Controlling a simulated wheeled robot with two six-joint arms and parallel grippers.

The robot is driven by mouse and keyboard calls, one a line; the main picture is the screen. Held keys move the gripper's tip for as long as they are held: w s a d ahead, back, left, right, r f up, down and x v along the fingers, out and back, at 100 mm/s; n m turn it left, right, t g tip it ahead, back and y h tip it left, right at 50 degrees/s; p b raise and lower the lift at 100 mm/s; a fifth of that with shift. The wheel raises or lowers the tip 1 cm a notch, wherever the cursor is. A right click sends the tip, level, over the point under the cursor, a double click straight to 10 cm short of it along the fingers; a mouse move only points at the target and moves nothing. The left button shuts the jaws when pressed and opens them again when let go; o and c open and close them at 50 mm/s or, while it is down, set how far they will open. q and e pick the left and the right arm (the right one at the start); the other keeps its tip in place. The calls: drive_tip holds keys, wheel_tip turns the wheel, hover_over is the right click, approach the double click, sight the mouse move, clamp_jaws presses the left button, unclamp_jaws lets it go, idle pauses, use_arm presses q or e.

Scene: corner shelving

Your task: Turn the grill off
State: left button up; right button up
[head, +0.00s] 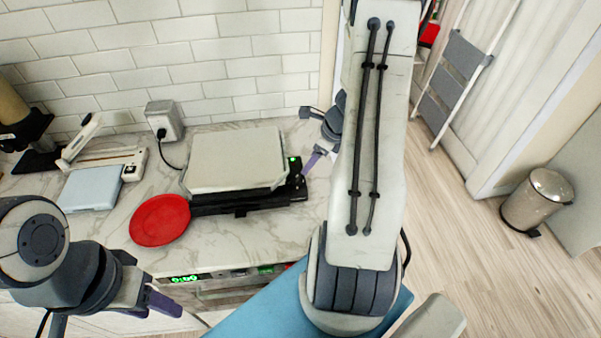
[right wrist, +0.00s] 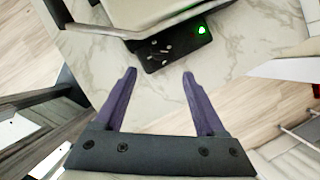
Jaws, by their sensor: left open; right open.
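The grill (head: 237,158) sits on the marble counter with its pale flat lid down. A black control panel (head: 294,186) is at its right end, with a lit green light (head: 293,160). In the right wrist view, the panel (right wrist: 165,52) and the glowing green light (right wrist: 201,29) lie beyond my fingertips. My right gripper (right wrist: 159,75) is open and empty, apart from the panel. In the head view it is beside the grill's right end, partly hidden by my arm. My left gripper (head: 158,303) is open and empty at the counter's front edge, lower left.
A red plate (head: 160,220) lies just left of the grill. A wall socket (head: 164,120) with a plugged-in cord is behind. A pale blue scale-like device (head: 92,188) stands farther left. A metal bin (head: 538,200) stands on the floor at right.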

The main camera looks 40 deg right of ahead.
sight(298, 179)
drive_tip(key=b+x, duration=0.1)
drive_tip(key=x, duration=0.8)
clamp_jaws()
